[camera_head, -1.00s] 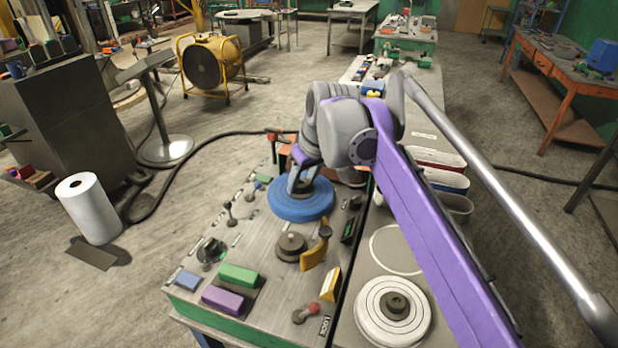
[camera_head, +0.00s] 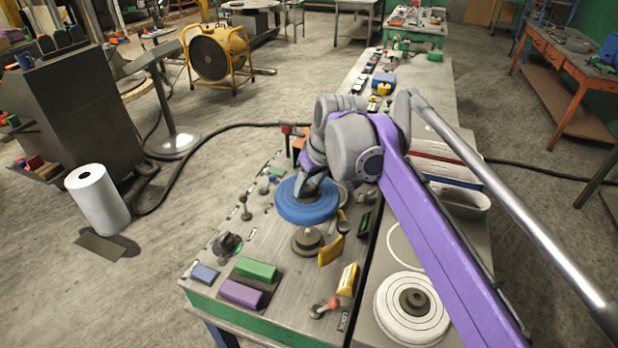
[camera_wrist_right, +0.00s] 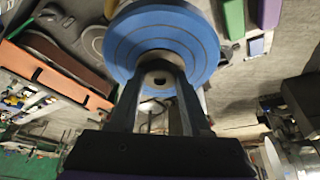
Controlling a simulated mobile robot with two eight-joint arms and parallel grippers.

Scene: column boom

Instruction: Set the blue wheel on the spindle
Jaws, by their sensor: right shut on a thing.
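The blue wheel (camera_head: 300,213) is held above the grey bench panel, at its middle. My right gripper (camera_head: 313,188) is shut on it from above, partly hidden by my own wrist. In the right wrist view the blue wheel (camera_wrist_right: 196,48) is a flat ringed disc at the ends of the fingers of my right gripper (camera_wrist_right: 160,82). A dark stepped post on a round base, which looks like the spindle (camera_head: 307,241), stands just in front of the wheel in the head view. The wheel is apart from it. My left gripper is out of view.
A yellow upright plate (camera_head: 331,250) stands close right of the post. A red-knobbed lever (camera_head: 325,307), green block (camera_head: 256,269) and purple block (camera_head: 241,293) are nearer. A white disc with a dark hub (camera_head: 388,311) lies at right. A black-knobbed lever (camera_head: 246,208) is left.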

